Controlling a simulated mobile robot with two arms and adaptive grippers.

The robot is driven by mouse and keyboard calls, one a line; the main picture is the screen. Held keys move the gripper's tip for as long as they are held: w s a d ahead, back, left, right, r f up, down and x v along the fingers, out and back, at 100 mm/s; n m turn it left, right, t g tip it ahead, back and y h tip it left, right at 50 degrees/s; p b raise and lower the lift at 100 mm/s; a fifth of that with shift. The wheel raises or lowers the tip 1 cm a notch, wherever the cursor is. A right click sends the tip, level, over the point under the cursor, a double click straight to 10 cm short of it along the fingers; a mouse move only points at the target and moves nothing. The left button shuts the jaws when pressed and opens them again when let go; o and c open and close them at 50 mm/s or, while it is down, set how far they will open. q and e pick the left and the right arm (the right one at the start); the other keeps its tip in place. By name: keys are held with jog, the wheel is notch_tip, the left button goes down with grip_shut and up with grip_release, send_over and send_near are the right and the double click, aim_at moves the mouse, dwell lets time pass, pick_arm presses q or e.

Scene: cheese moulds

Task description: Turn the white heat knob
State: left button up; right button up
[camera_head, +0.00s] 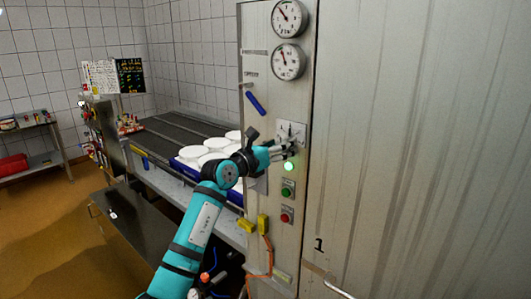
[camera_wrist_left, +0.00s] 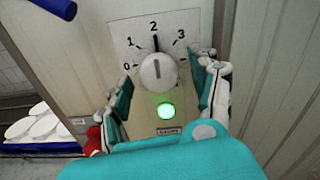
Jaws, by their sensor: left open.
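The white heat knob (camera_wrist_left: 158,72) sits on a square dial plate with marks 0, 1, 2 and 3. Its pointer is near the 2 in the left wrist view. In the head view the dial plate (camera_head: 291,130) is on the metal panel, and the gripper hides most of the knob. My left gripper (camera_wrist_left: 168,75) is open, with one finger to each side of the knob; I cannot tell whether either finger touches it. It also shows in the head view (camera_head: 287,147), at the end of the teal arm. My right gripper is not in view.
A lit green lamp (camera_wrist_left: 166,111) is just below the knob. Green (camera_head: 287,188) and red (camera_head: 287,214) buttons sit lower. A blue handle (camera_head: 256,103) and two gauges (camera_head: 288,61) are above. White moulds (camera_head: 213,143) stand in a blue tray at left.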

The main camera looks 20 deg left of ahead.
pick_arm(q)
jog(key=v, duration=1)
jog(key=shift+s, duration=0.2)
jog(key=shift+a, duration=0.1)
